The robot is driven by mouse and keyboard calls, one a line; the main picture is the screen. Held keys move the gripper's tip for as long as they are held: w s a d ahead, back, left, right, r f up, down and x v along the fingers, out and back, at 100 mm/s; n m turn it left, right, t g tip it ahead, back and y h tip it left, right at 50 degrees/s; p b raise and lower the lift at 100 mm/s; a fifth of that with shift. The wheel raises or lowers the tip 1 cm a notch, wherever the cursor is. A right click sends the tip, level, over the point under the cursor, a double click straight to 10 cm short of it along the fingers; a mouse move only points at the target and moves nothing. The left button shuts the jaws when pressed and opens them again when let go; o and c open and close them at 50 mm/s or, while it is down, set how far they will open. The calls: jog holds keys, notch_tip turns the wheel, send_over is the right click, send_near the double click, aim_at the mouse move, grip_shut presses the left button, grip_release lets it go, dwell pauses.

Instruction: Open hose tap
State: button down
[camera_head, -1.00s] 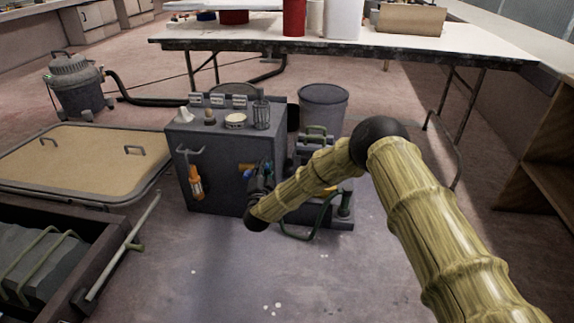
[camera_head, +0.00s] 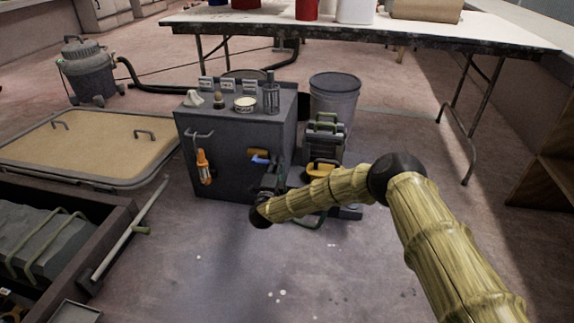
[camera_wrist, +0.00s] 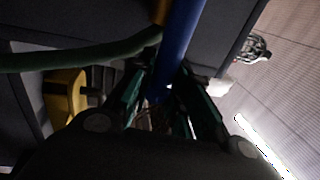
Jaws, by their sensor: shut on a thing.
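The grey cabinet (camera_head: 222,150) stands on the floor, with a small tap on its front that has an orange-yellow part (camera_head: 257,153) and a blue lever (camera_head: 260,160). My gripper (camera_head: 270,179) is at the cabinet's front right, just below and right of the blue lever. In the wrist view the blue lever (camera_wrist: 181,40) runs down between my two fingers (camera_wrist: 163,98), and they are shut on it. A dark green hose (camera_wrist: 85,55) passes at the left in the wrist view. The tap's body and exact lever angle are hard to see.
An orange-handled tool (camera_head: 204,166) hangs on the cabinet's front. Small items, including a round tin (camera_head: 245,104), stand on its top.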

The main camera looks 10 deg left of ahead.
jog(key=shift+s+a+f, duration=0.1)
jog(key=shift+f, duration=0.05)
jog(key=c, duration=1.4)
grip_release()
jog(key=shift+c, duration=0.2)
jog(key=shift+o, duration=0.6)
jog(key=s+f, duration=0.2)
jog(key=s, duration=0.9)
jog(key=shift+s+a+f, duration=0.15)
jog(key=shift+s+a, duration=0.05)
jog(key=shift+s, duration=0.15)
